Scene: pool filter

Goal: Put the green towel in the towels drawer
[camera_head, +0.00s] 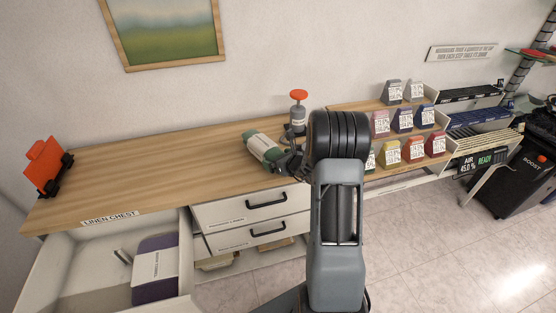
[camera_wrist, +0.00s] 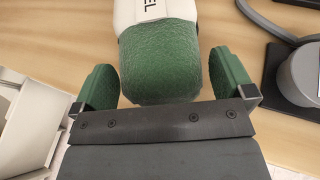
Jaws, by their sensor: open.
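The green towel (camera_head: 264,147) is a roll with a white label band, lying on the wooden counter near its front edge. In the wrist view the towel (camera_wrist: 160,60) has its green end between the two fingers of my gripper (camera_wrist: 165,85). The fingers are apart, with a visible gap on each side of the towel. In the head view my gripper (camera_head: 288,160) is at the towel's right end, partly hidden by my arm. An open drawer (camera_head: 70,270) below the "LINEN CHEST" label holds a folded purple item (camera_head: 156,242) with a white band. I cannot read its drawer label.
A grey device with an orange top (camera_head: 298,110) stands close behind the towel. Two shut drawers with black handles (camera_head: 266,200) are below the counter. An orange board (camera_head: 44,165) stands at the left end. Labelled blocks (camera_head: 403,120) fill the right shelves.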

